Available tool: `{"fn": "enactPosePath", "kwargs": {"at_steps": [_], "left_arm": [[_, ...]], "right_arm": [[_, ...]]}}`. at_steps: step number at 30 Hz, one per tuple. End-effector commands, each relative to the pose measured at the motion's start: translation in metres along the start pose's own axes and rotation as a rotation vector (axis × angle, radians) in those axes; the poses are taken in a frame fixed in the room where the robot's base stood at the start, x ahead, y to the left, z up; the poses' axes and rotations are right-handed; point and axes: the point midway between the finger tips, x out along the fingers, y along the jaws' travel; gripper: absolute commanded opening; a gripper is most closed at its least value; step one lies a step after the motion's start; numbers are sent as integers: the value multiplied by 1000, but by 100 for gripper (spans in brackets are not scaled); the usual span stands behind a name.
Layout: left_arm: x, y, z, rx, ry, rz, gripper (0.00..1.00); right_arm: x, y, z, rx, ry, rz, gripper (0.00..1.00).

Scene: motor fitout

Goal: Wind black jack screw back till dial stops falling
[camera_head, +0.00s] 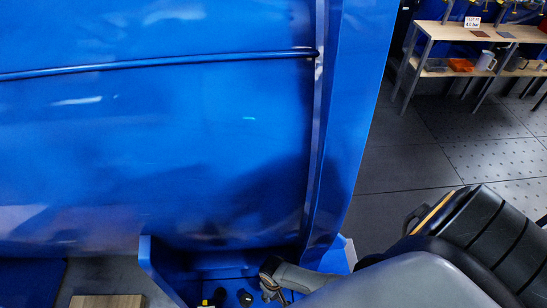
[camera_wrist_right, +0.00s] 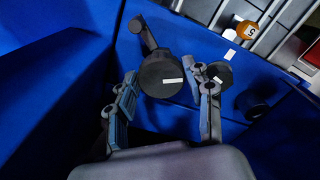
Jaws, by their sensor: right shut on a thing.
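In the right wrist view, a round black screw head (camera_wrist_right: 160,76) with a white mark and a short arm sits between the two fingers of my right gripper (camera_wrist_right: 165,90). The gripper is shut on it; I take it as the black jack screw. A second black disc (camera_wrist_right: 220,74) with a white mark is just beyond the right finger. In the head view my right gripper (camera_head: 271,280) reaches into a blue recess at the bottom, its tips partly hidden. My left gripper is out of view. I make out no dial.
A large blue housing (camera_head: 150,150) fills the left of the head view. Black knobs (camera_head: 245,297) are beside my right gripper. An orange-brown ball (camera_wrist_right: 247,30) is at the wrist view's top right. A wooden bench (camera_head: 470,32) stands far right, with open floor before it.

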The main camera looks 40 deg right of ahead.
Motion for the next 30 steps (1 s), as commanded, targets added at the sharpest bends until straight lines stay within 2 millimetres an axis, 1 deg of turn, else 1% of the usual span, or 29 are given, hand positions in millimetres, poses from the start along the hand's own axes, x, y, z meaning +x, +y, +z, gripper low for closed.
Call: {"fn": "enactPosePath", "kwargs": {"at_steps": [6, 17, 18, 21, 30], "left_arm": [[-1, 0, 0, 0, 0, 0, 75], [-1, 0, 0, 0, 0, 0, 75], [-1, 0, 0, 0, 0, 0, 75], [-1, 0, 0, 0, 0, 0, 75], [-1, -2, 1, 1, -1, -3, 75]], "right_arm": [[0, 0, 0, -29, 1, 0, 20], [0, 0, 0, -31, 1, 0, 20], [0, 0, 0, -31, 1, 0, 58], [0, 0, 0, -30, 1, 0, 75], [0, 0, 0, -30, 1, 0, 75]]}}
